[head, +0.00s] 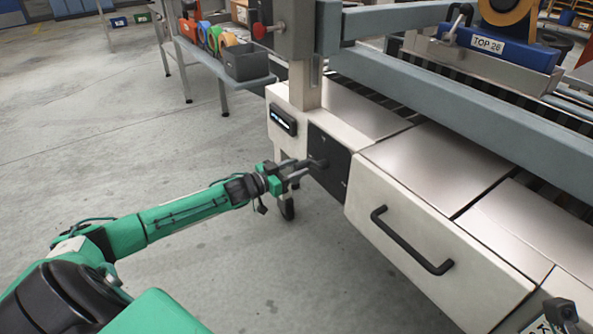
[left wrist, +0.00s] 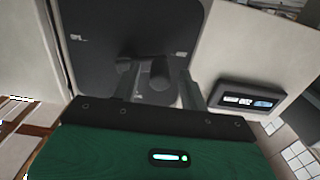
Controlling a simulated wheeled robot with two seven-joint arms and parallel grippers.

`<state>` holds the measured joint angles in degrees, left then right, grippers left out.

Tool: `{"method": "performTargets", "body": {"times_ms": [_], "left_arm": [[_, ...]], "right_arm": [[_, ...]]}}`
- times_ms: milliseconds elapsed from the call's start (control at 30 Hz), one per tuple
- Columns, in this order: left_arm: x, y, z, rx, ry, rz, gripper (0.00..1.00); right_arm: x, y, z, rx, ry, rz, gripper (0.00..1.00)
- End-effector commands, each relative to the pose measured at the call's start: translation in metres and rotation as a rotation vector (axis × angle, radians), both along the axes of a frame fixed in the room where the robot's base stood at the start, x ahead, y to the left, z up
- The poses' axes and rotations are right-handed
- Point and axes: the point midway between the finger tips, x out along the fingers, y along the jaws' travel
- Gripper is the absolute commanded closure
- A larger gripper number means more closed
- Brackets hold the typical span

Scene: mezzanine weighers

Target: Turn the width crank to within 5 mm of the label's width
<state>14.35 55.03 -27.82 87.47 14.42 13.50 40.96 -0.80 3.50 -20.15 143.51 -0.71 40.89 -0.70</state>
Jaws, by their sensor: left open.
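The width crank (head: 317,163) is a dark handle on a black panel (head: 330,173) in the front of the pale machine. In the left wrist view the crank's round knob (left wrist: 161,71) sits between my fingers. My left gripper (head: 297,173) is open at the crank, its fingertips (left wrist: 157,82) on either side of the knob. I cannot tell whether either finger touches it. A small display (head: 283,119) is left of the panel; it also shows in the left wrist view (left wrist: 248,101), its digits too small to read.
A drawer front with a black bar handle (head: 410,242) is right of the crank. A grey rail (head: 470,115) crosses above the machine's top. A bench with a grey bin (head: 246,62) and coloured rolls stands behind. The floor at left is clear.

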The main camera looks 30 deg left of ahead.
Motion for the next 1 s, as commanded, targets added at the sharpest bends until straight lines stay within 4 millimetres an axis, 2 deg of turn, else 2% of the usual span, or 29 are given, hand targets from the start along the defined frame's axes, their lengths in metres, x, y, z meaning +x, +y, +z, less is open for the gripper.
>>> {"method": "performTargets", "body": {"times_ms": [433,467,600,667,700,1000], "left_arm": [[0.0070,-0.0026,0.0002,0.000,0.001,0.001,0.56],[0.0070,-0.0026,0.0002,0.000,0.001,0.001,0.58],[0.0069,-0.0026,0.0002,0.000,0.001,0.001,0.86],[0.0068,-0.0026,0.0002,0.000,0.001,0.001,0.97],[0.0068,-0.0026,0.0002,0.000,0.001,0.001,1.00],[0.0069,-0.0022,0.0042,0.032,-0.012,0.001,1.00]], "right_arm": [[-0.0007,0.0011,0.0042,0.014,-0.017,0.008,0.64],[-0.0006,0.0011,0.0040,0.014,-0.016,0.008,0.64],[-0.0002,0.0012,0.0030,0.011,-0.013,0.007,0.64],[-0.0001,0.0012,0.0025,0.009,-0.011,0.006,0.64],[-0.0001,0.0012,0.0022,0.008,-0.011,0.006,0.64],[0.0000,-0.0004,0.0053,-0.003,-0.007,-0.003,0.64]]}}
